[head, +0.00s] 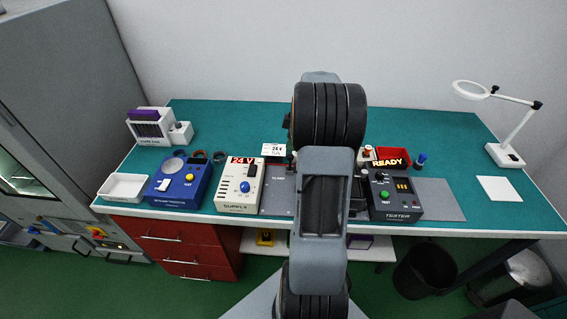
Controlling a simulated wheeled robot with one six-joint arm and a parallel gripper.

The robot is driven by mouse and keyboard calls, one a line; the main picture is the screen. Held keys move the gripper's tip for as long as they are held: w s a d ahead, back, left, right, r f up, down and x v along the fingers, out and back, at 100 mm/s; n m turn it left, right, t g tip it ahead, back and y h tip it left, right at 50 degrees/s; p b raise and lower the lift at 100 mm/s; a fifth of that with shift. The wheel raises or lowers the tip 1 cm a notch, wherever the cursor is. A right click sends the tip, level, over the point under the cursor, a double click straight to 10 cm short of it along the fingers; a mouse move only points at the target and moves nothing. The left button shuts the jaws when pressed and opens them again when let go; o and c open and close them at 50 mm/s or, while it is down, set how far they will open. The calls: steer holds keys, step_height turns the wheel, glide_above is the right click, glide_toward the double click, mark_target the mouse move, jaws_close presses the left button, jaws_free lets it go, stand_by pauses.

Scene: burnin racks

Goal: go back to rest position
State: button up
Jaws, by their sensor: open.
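My arm stands upright in the middle of the head view, in front of the workbench (240,120). Its links cover the centre of the bench. My gripper is not visible; the arm hides whatever lies behind it.
On the bench stand a blue test unit (178,184), a white supply (238,188) showing 24 V, a tester (393,197) with a READY sign (390,163), a white tray (123,187), a rack (150,126) and a magnifier lamp (505,150). A black bin (425,270) stands below.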

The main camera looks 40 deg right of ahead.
steer(key=shift+r+p, duration=0.35)
steer(key=shift+r, duration=0.55)
steer(key=m, duration=0.2)
steer(key=shift+s+f+m, duration=0.1)
steer(key=shift+f+m, duration=0.1)
steer(key=shift+m, duration=0.1)
steer(key=s+a+r+m, duration=0.2)
steer(key=s+a, duration=0.2)
steer(key=a, duration=0.5)
steer(key=s+a+r+m+t+h, duration=0.1)
steer(key=s+a+r+m, duration=0.1)
steer(key=a, duration=0.7)
steer(key=s+a+r+m+t+h, duration=0.1)
steer(key=s+a+r+m, duration=0.1)
steer(key=s+a, duration=0.5)
steer(key=a+r, duration=0.1)
steer(key=a, duration=0.2)
steer(key=shift+r+m, duration=0.3)
steer(key=shift+r, duration=0.1)
